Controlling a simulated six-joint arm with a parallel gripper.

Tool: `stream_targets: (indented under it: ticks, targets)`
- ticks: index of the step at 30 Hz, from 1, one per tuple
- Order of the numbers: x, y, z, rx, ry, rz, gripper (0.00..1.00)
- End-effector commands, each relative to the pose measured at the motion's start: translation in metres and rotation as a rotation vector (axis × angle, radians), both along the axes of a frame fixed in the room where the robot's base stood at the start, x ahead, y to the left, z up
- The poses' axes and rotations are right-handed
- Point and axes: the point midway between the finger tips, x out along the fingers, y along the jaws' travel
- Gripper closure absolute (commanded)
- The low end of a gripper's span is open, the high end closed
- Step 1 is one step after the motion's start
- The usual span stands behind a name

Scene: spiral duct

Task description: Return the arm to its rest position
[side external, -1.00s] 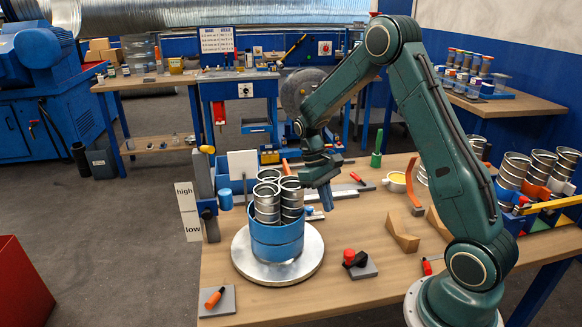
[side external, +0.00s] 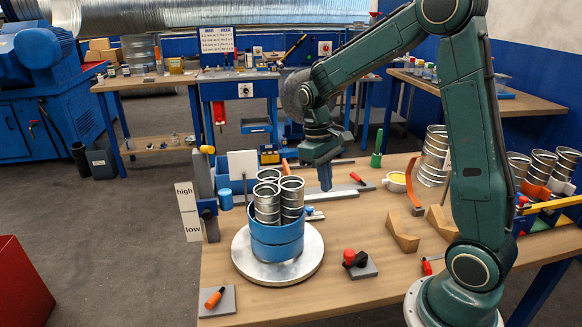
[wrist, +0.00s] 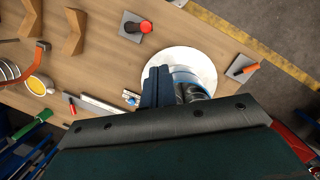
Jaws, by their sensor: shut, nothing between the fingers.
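My gripper (side external: 325,178) hangs above the workbench, pointing down, to the right of the blue holder (side external: 276,243). Its blue fingers are shut with nothing between them. They also show in the wrist view (wrist: 157,86), where they overlap the view of the holder. Several metal spiral duct pieces (side external: 291,194) stand in the blue holder, which sits on a round silver plate (side external: 240,262). The gripper is clear of them. My upper arm stands tall at the right, with the forearm reaching left and down.
A red-and-black knob (side external: 350,258), wooden angle blocks (side external: 402,236), an orange curved strip (side external: 413,182) and a yellow-filled cup (side external: 396,182) lie on the bench (side external: 330,289). More duct pieces (side external: 541,166) stand at the right. A high/low post (side external: 207,195) stands at the left.

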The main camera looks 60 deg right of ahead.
Motion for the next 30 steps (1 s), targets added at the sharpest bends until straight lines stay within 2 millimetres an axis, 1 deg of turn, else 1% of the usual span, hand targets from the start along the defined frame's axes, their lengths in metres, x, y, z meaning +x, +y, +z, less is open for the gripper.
stream_targets:
  ticks: [1,6,15,24,30]
  targets:
    - [-0.004,0.006,0.011,-0.007,-0.028,0.009,1.0]
    - [-0.017,0.023,0.037,-0.024,-0.11,0.027,1.0]
    - [-0.048,0.052,0.075,-0.044,-0.254,0.055,1.0]
    - [-0.084,0.077,0.101,-0.049,-0.4,0.087,1.0]
    - [-0.109,0.092,0.112,-0.045,-0.496,0.106,1.0]
